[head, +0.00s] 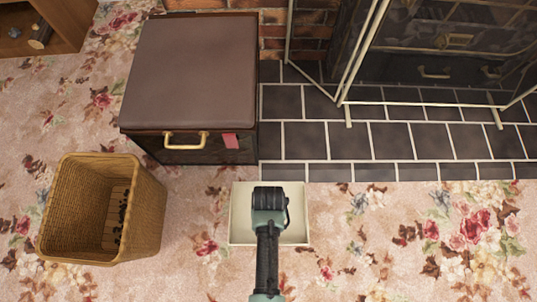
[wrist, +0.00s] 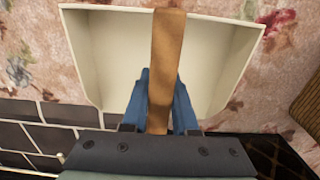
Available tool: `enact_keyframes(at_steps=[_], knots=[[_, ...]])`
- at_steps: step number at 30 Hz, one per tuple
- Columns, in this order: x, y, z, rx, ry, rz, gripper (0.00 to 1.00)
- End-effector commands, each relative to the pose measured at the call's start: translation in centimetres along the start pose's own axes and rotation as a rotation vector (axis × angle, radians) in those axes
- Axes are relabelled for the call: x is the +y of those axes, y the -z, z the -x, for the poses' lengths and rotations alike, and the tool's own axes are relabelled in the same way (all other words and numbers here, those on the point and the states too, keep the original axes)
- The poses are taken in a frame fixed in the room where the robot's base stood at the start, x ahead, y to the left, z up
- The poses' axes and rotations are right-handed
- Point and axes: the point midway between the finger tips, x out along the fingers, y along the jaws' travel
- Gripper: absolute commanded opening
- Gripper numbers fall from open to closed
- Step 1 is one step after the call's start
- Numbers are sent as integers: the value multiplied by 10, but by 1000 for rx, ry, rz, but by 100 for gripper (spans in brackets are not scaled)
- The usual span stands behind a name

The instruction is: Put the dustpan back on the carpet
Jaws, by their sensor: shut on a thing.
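The dustpan is a cream pan with a brown wooden handle. In the head view the pan (head: 241,215) shows around and below my gripper, over the floral carpet (head: 370,250) just in front of the dark tiles. My gripper (head: 268,195) covers its middle there and hides the handle. In the wrist view the pan (wrist: 100,60) fills the upper middle, and the handle (wrist: 167,60) runs down between the blue fingers of my gripper (wrist: 160,105), which are shut on it. I cannot tell whether the pan touches the carpet.
A wicker basket (head: 145,215) with dark bits inside stands at the left. A brown padded box (head: 195,70) with a brass handle stands behind. Dark hearth tiles (head: 300,140) and a glass fire screen (head: 365,50) lie at the back right. Carpet at the right is clear.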

Motion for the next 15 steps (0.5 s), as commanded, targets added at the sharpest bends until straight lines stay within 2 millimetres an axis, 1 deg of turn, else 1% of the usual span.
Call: enact_keyframes(at_steps=[1,3,10,14,15], knots=[[0,1,-12,2,0,0,0],[0,2,-16,2,0,0,0],[0,1,-13,2,0,0,0],[0,1,-16,1,0,0,0],[0,1,-16,0,0,0,32]])
